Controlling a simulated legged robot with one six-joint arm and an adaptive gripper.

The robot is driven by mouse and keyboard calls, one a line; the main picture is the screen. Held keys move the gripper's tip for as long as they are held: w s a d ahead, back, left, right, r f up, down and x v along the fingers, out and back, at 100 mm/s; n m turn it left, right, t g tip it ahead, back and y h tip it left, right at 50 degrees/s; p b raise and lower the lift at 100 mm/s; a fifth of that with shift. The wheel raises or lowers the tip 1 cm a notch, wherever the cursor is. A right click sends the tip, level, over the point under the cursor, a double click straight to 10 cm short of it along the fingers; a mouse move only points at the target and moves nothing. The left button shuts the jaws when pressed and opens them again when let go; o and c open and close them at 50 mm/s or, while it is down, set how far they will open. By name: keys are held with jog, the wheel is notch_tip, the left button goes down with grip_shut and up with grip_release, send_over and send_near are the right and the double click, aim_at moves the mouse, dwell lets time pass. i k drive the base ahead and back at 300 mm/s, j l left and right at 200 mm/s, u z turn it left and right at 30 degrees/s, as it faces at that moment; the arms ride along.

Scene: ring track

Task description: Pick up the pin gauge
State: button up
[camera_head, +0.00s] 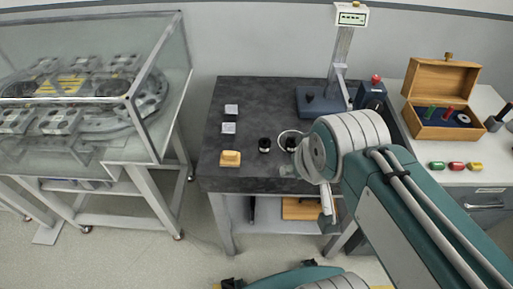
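I cannot tell for sure which thing is the pin gauge. An open wooden case (441,87) at the right holds a green-handled piece (429,113), a red-handled piece (447,113) and a dark round piece. Two black cylindrical pieces, a left one (264,145) and a right one (291,142), stand on the dark bench top, the right one by a pale ring. My arm reaches in from the lower right over the bench's front edge. My gripper (327,207) seems to be the small pale part below the wrist. Its fingers are not clear, and I see nothing held.
The dark bench (250,110) also bears a yellow block (230,158), two pale blocks and a stand with a display (351,16). A glass-covered track table (95,100) stands left. Floor between is clear.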

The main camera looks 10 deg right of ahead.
aim_at(450, 109)
jog(key=l+z, duration=0.25)
jog(key=l, duration=1.05)
jog(key=l+z, duration=0.25)
jog(key=l, duration=1.05)
jog(key=i, duration=0.05)
